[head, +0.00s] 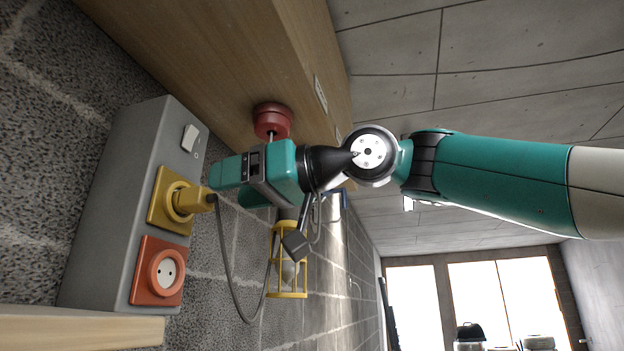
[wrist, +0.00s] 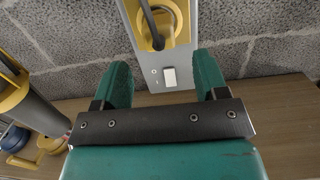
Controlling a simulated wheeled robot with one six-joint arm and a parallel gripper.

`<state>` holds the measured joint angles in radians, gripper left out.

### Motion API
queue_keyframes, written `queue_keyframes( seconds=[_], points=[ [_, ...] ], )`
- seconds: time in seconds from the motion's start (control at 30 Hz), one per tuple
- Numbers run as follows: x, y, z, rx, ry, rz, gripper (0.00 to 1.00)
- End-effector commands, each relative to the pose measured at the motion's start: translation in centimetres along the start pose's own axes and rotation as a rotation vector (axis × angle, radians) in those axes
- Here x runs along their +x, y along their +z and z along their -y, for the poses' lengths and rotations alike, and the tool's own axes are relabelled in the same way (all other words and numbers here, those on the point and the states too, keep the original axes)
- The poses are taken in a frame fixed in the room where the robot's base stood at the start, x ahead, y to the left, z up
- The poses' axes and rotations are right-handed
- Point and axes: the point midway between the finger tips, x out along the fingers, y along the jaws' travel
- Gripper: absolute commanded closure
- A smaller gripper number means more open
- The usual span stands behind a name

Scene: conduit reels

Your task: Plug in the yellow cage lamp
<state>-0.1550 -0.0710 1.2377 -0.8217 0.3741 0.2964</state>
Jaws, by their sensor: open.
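The yellow cage lamp (head: 288,272) hangs beyond my gripper, its upper part partly hidden by my wrist. Its grey cord (head: 232,285) loops down and up to a yellow plug (head: 196,200), which sits in the yellow socket (head: 158,208) of a grey outlet box (head: 118,190). The cord and yellow socket also show at the top of the wrist view (wrist: 182,12). My gripper (head: 218,178) is open and empty, close to the box and just above the plug. In the wrist view my gripper (wrist: 163,76) has the white rocker switch (wrist: 170,77) between its fingers; contact cannot be told.
The switch (head: 190,138) is on the box's face. A red socket (head: 160,272) below the yellow one is empty. A wooden board (head: 215,50) with a red round fitting (head: 272,118) runs above. A wooden ledge (head: 80,330) is below. A block wall (head: 45,150) is behind.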

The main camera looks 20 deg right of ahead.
Motion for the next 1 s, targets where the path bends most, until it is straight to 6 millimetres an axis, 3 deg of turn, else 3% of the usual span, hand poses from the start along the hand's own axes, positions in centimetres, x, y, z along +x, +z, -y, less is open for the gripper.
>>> queue_keyframes(
  seconds=[0.03,0.2,0.5,0.7,1.0],
  points=[
    [-1.5,0.1,-0.3,-0.003,0.01,-0.004,0.33],
    [-5.1,0.1,-0.3,-0.003,0.01,-0.001,0.33],
    [-9.5,-0.1,-0.2,-0.002,0.007,-0.003,0.33],
    [-10.7,0.0,-0.1,-0.001,0.003,0.0,0.33],
    [-11.0,0.0,0.0,0.0,0.0,0.0,0.33]
  ],
)
